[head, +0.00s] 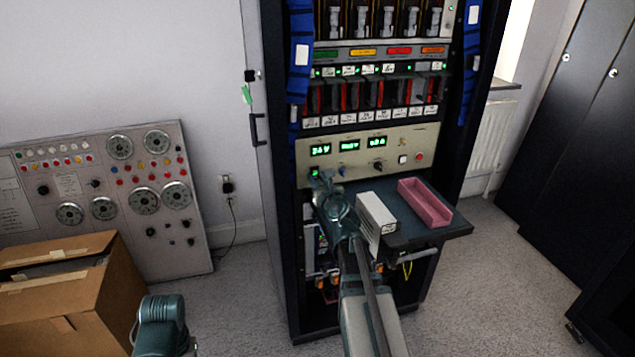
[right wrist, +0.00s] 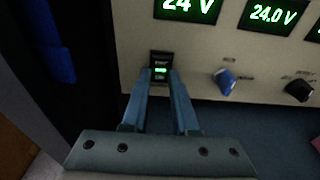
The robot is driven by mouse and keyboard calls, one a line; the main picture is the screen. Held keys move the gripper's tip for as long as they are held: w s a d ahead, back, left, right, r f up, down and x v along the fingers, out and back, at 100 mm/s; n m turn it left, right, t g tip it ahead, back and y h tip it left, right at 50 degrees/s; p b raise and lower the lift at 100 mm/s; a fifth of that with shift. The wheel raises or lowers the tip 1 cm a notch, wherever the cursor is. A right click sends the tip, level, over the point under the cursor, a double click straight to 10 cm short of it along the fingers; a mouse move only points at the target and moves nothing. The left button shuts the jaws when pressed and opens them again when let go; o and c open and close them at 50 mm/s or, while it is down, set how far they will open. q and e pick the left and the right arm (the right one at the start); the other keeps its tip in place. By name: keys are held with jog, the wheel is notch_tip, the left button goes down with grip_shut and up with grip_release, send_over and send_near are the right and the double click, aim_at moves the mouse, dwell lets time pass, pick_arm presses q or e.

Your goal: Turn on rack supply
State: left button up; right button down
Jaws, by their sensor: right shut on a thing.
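The rack supply (head: 390,150) is a cream panel in the dark rack, with three lit green displays. The left display (right wrist: 188,8) reads 24 V and the middle one (right wrist: 272,14) reads 24.0 V. Its black rocker switch (right wrist: 161,60) sits below the left display and shows a green light; it also shows in the head view (head: 314,173). My right gripper (right wrist: 161,78) is at the switch, its two fingers closed around the lower part. It also shows in the head view (head: 321,181). My left gripper is not in view; only part of my left arm shows at the bottom.
A dark shelf (head: 440,232) below the panel holds a pink tray (head: 425,203) and a white box (head: 376,216), close to my right arm. A blue knob (right wrist: 224,82) and a black knob (right wrist: 299,91) lie right of the switch. A cardboard box (head: 70,300) stands at left.

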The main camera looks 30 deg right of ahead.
jog(key=c, duration=0.7)
grip_release()
jog(key=shift+s, duration=0.1)
